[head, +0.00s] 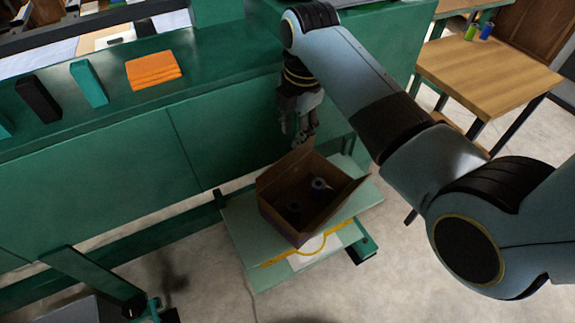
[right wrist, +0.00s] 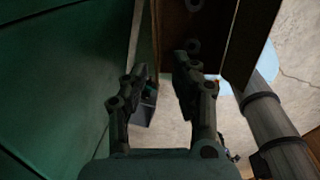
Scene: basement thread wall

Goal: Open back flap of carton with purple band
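The brown carton (head: 278,213) stands on a pale green stand, open at the top, with dark spools (head: 319,185) inside. A dark purplish strip shows low on its near side. Its back flap (head: 283,167) appears to stand up at the far side, and another flap (head: 345,202) slants outward on the right. My right gripper (head: 303,138) hangs just beyond the back flap, pointing down. In the right wrist view its fingers (right wrist: 165,82) are apart with nothing seen between them, and the carton (right wrist: 202,25) is just ahead. Whether they touch it I cannot tell. My left gripper is not in view.
The green cabinet front (head: 120,185) rises close behind the carton. On its ledge lie a folded orange cloth (head: 153,69) and dark and teal blocks (head: 89,83). The pale green stand (head: 240,222) carries the carton. A wooden table (head: 485,72) stands at right, with open floor before it.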

